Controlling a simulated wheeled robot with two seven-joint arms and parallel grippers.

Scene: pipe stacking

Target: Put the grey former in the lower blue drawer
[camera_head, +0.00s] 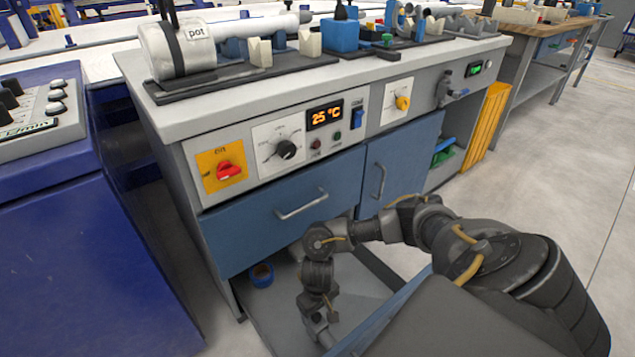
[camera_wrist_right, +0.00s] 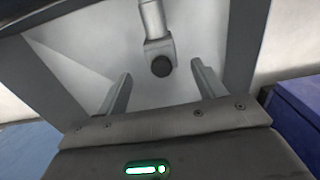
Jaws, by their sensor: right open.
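The lower blue drawer (camera_head: 262,308) is pulled out under the bench, with its grey floor showing. My right arm reaches down into it. My right gripper (camera_head: 321,330) is low over the drawer floor, and its fingers are small and partly hidden in the head view. In the right wrist view the gripper (camera_wrist_right: 162,88) is open, with nothing between its fingers. A light grey rod-like piece with a dark round end, apparently the grey former (camera_wrist_right: 156,30), lies just beyond the fingertips, apart from them. My left gripper is not in view.
A blue ring (camera_head: 261,274) sits at the back left of the drawer. The closed upper blue drawer (camera_head: 280,215) is above, with a blue door (camera_head: 405,160) beside it. A blue cabinet (camera_head: 90,230) stands at the left. Pipes and blocks crowd the bench top (camera_head: 170,125).

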